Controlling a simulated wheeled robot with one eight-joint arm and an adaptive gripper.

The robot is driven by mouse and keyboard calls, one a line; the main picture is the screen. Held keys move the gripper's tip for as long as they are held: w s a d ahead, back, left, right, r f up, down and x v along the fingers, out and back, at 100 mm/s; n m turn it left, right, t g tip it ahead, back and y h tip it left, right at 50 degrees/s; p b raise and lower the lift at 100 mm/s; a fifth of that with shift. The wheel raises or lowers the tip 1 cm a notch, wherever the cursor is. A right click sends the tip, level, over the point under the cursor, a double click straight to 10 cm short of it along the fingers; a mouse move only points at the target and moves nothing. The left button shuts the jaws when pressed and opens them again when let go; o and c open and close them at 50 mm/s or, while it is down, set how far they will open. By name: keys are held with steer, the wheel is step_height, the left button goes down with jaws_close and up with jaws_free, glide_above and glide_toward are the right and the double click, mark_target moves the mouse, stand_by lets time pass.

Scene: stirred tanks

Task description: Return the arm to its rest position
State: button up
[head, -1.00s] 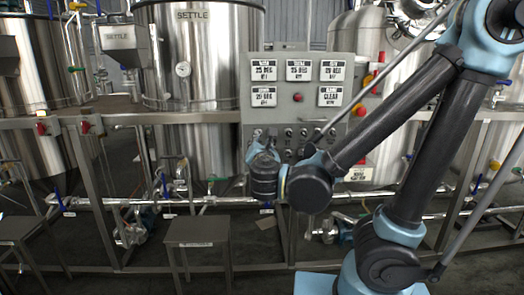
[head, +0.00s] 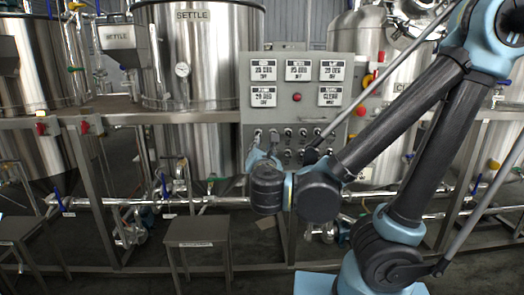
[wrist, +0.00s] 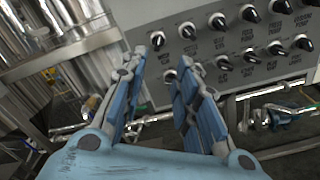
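My arm (head: 400,125) reaches from the right across to the front of the grey control panel (head: 282,118), bent at its joints. My gripper (head: 262,148) is at the panel's lower left, partly hidden behind my own wrist in the head view. In the wrist view my gripper's two blue fingers (wrist: 162,78) are apart, with nothing held between them. I cannot tell whether a finger touches the panel.
A steel tank labelled SETTLE (head: 205,60) stands left of the panel. A steel frame rail (head: 185,118) and low pipes (head: 110,201) run along the front. A small metal stool (head: 197,243) stands lower left. The dark floor nearer me has free room.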

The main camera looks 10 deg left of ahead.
steer(key=w+d+f+m+g+h, duration=0.4)
steer(key=d+f+m, duration=0.25)
steer(key=d, duration=0.45)
steer(key=w+d+f+m+g+h, duration=0.4)
steer(key=d+m, duration=0.3)
steer(key=d, duration=0.4)
steer(key=s+d+f+m+g+y, duration=0.4)
steer(key=s+d+f+m+g, duration=0.3)
steer(key=m, duration=1.1)
steer(key=s+d+f, duration=0.2)
steer(key=s+d, duration=0.2)
steer(key=s, duration=0.1)
steer(key=shift+f+m, duration=0.35)
steer(key=shift+f, duration=0.05)
steer(key=shift+w+f, duration=0.2)
steer(key=shift+w, duration=0.25)
